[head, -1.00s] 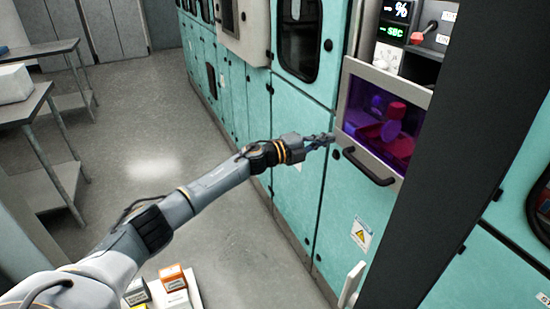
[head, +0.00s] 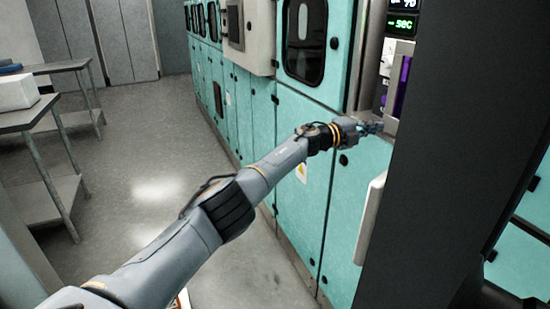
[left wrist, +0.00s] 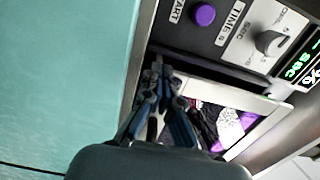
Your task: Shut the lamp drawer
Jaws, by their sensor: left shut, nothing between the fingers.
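The lamp drawer (head: 401,88) shows only as a purple-lit sliver beside the dark column, which hides most of its front and its handle. In the left wrist view, the pale-framed drawer (left wrist: 241,97) has dark and purple shapes inside its frame. My left gripper (head: 373,127) is shut and empty, at the drawer's left lower side in the head view. In the left wrist view its fingers (left wrist: 160,78) overlap the left end of the pale frame. I cannot tell whether they touch it, or how far out the drawer stands. My right gripper is not in view.
Above the drawer, the left wrist view shows a purple start button (left wrist: 205,14), a time knob (left wrist: 270,42) and a green display (left wrist: 302,64). Teal cabinets (head: 312,150) line the aisle. A metal table (head: 45,112) stands at the left. The floor between is clear.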

